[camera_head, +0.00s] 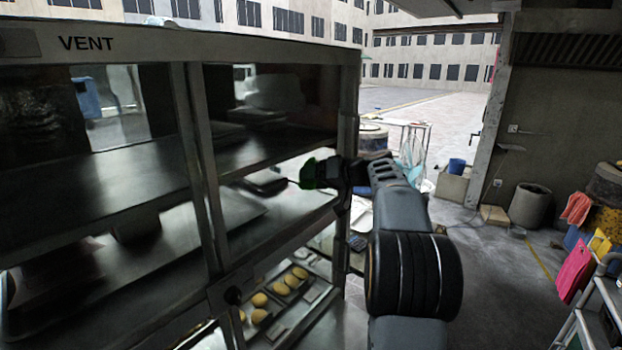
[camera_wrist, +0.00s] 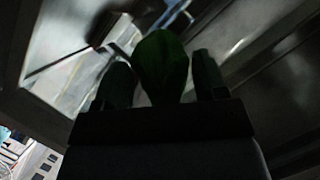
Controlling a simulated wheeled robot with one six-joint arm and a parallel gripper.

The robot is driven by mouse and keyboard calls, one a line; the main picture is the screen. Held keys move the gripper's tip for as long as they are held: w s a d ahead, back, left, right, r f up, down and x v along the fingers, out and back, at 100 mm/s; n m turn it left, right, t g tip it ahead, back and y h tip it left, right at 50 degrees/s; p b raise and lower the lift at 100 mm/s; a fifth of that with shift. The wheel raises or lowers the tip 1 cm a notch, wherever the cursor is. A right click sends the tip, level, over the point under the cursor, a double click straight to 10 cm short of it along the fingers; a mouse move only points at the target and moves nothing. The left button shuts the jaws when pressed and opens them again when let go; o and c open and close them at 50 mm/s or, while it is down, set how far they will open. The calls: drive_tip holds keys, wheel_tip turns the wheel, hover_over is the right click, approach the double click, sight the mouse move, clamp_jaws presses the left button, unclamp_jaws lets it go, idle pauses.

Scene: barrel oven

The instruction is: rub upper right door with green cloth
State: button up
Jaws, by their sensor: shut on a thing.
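The green cloth (camera_head: 308,174) is held at the tip of my gripper (camera_head: 325,172), close to the glass front of the cabinet in the head view. The cloth (camera_wrist: 162,65) also shows in the wrist view, between the two dark fingers of my gripper (camera_wrist: 165,80), which is shut on it. The upper right door (camera_head: 270,105) is the glass panel right of the middle post. In the wrist view the panel behind the cloth is dark with bright reflections.
Below, a lower compartment holds a tray (camera_head: 290,290) with several yellow round buns. At right stand a grey bin (camera_head: 530,205) and a rack (camera_head: 590,310) with coloured cloths. Paved floor (camera_head: 470,270) lies open between.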

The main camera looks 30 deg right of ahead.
sight(291, 186)
drive_tip(key=shift+w+d+p, duration=0.35)
drive_tip(key=shift+d, duration=0.4)
drive_tip(key=shift+w+d+p, duration=0.35)
drive_tip(key=shift+d, duration=0.4)
drive_tip(key=shift+s+a+f+b, duration=0.2)
drive_tip(key=shift+a+b, duration=0.35)
drive_tip(key=shift+b, duration=0.5)
drive_tip(key=shift+s+a+r+b, duration=0.1)
drive_tip(key=shift+s+a+b, duration=0.25)
drive_tip(key=shift+a+b, duration=0.35)
drive_tip(key=shift+s+a+r+b, duration=0.1)
drive_tip(key=shift+s+a+b, duration=0.2)
drive_tip(key=shift+a+b, duration=0.35)
drive_tip(key=shift+s+a+f+b, duration=0.1)
drive_tip(key=shift+s+a+b, duration=0.1)
drive_tip(key=shift+a+b, duration=0.3)
drive_tip(key=shift+s+a+f+b, duration=0.1)
drive_tip(key=shift+s+a+b, duration=0.1)
drive_tip(key=shift+a+b, duration=0.25)
drive_tip(key=shift+s+a+r+b, duration=0.1)
drive_tip(key=shift+s+a+b, duration=0.2)
drive_tip(key=shift+a, duration=0.15)
drive_tip(key=shift+s+a+r+b, duration=0.1)
drive_tip(key=shift+s+a+b, duration=0.05)
drive_tip(key=shift+a+b, duration=0.2)
drive_tip(key=shift+a, duration=0.1)
